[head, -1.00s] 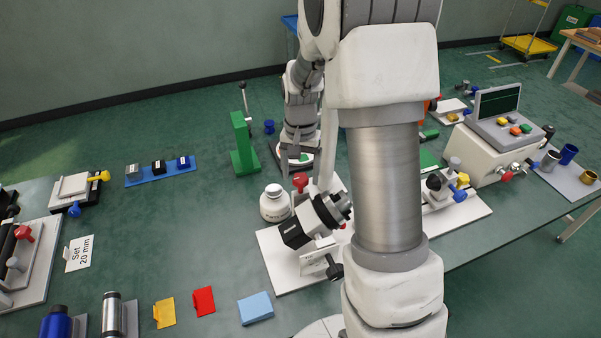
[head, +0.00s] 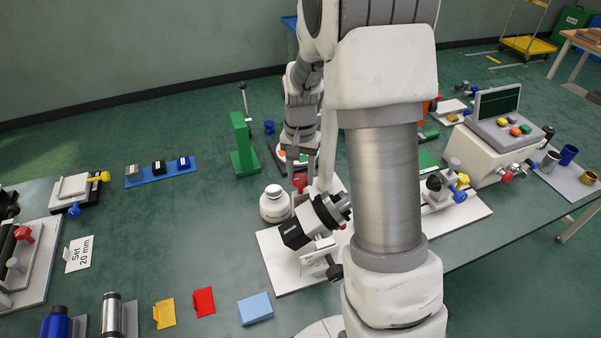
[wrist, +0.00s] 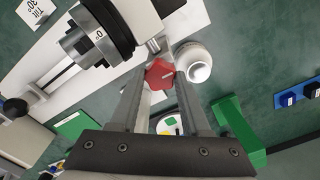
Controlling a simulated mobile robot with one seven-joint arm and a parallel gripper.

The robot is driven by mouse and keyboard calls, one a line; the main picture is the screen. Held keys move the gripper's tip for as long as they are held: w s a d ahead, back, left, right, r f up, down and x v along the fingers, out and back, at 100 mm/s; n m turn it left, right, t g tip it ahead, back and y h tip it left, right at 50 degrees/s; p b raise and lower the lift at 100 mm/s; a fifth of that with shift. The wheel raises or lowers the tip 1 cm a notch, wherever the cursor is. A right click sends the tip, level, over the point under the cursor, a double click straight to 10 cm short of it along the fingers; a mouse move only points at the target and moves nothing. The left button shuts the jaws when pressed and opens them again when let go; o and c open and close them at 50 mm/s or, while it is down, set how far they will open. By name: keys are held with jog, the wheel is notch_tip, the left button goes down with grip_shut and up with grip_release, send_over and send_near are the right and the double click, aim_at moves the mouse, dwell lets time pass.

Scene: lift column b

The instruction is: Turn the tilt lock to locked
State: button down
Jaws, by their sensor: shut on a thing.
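A red lobed knob (wrist: 160,74), which I take for the tilt lock, sits on a short metal stem beside the black-and-silver tilt head (wrist: 103,35). My gripper (wrist: 161,80) points down at the knob with one finger on each side and is shut on it. In the head view the red knob (head: 300,181) shows just below my gripper (head: 298,168), behind the tilt head (head: 318,217). The tilt head leans on its white base plate (head: 277,272). A small card (wrist: 33,12) beside it reads Tilt 30°. I cannot read any lock marking.
A white bottle (head: 274,204) stands close beside the knob, and also shows next to my right finger in the wrist view (wrist: 194,62). A green upright block (head: 243,145) and a blue strip with small blocks (head: 160,172) are farther left. My arm hides part of the bench.

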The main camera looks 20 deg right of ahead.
aim_at(301, 178)
jog(key=shift+m+p, duration=0.4)
jog(key=shift+m, duration=2.4)
jog(key=shift+c, duration=1.9)
grip_release()
notch_tip(301, 178, up, 18)
jog(key=p, duration=0.1)
jog(key=shift+f, duration=0.25)
